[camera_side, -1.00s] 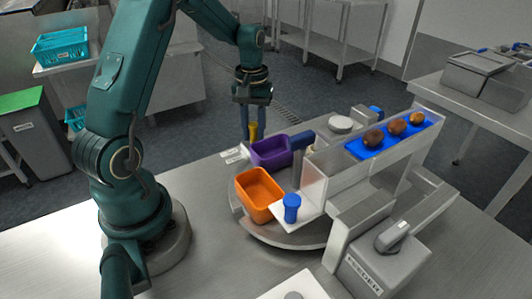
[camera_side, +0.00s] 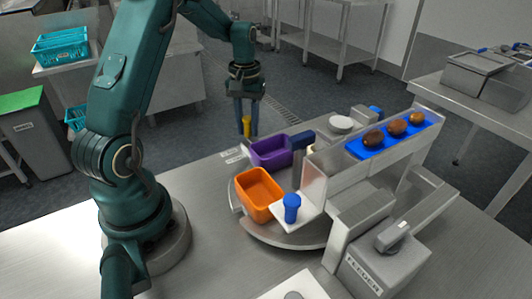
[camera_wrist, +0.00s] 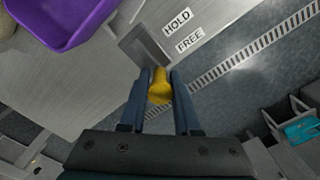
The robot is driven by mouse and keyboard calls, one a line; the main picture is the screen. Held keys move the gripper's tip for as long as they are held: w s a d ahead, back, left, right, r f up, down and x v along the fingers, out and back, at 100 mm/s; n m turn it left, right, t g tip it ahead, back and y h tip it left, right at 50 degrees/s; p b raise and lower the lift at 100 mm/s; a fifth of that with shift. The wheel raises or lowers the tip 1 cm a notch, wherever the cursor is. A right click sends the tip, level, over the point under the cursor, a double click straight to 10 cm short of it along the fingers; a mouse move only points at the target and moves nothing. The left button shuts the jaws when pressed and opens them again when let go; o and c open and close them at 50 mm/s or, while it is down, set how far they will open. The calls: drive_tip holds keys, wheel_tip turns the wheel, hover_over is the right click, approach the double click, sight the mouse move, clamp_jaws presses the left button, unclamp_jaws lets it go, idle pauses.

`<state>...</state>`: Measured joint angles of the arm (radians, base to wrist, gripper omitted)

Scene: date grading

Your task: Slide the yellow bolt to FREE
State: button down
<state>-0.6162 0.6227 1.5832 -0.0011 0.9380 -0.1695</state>
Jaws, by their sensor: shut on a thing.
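The yellow bolt (camera_wrist: 160,86) sits between the two fingers of my gripper (camera_wrist: 161,80) in the wrist view, with a finger against each side. In the side view, my gripper (camera_side: 247,130) points down with the yellow bolt (camera_side: 247,124) between its fingers, at the table's far edge. A grey plate (camera_wrist: 146,50) lies just beyond the bolt in the wrist view. The HOLD label (camera_wrist: 178,22) and the FREE label (camera_wrist: 190,41) are beside the plate. The bolt is on the FREE side. Its lower part is hidden by the knob and fingers.
A purple bin (camera_side: 268,152) and an orange bin (camera_side: 258,194) stand on a round turntable (camera_side: 285,238) near the bolt. A feeder chute with a blue strip (camera_side: 375,149) holding dates is to the right. Open floor lies beyond the table edge.

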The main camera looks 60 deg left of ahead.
sight(246, 117)
drive_tip(key=shift+a, duration=0.35)
drive_tip(key=c, duration=0.8)
unclamp_jaws()
drive_tip(key=shift+o, duration=0.2)
drive_tip(key=shift+d, duration=0.1)
drive_tip(key=shift+r, duration=2.6)
